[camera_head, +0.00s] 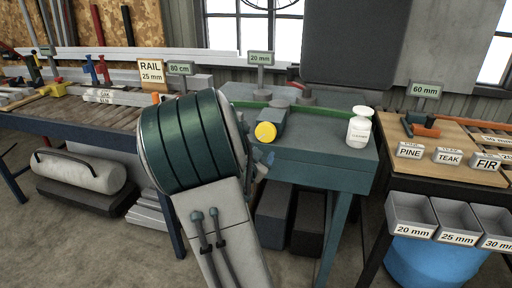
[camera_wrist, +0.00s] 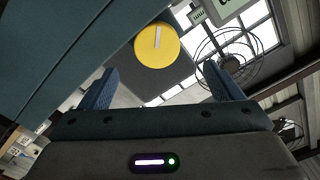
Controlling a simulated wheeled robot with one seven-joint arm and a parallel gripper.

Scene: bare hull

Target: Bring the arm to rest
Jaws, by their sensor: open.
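My gripper (camera_wrist: 162,88) shows in the wrist view with its two blue fingers spread wide apart and nothing between their tips. In the head view my arm is folded up in front of the teal table (camera_head: 345,168), its big green-banded link covering much of the middle. Only a small bluish part of my gripper (camera_head: 262,161) shows there, beside that link and in front of the table. A round yellow disc (camera_head: 265,132) shows just above it; a yellow disc with a pale bar (camera_wrist: 157,45) also shows beyond the fingers in the wrist view.
A white bottle (camera_head: 359,128) stands at the teal table's right side. A workbench with tools and a RAIL sign (camera_head: 151,72) is at left. At right, a wooden table (camera_head: 455,145) holds labelled blocks, with grey bins (camera_head: 411,212) at its front. Floor shows at lower left.

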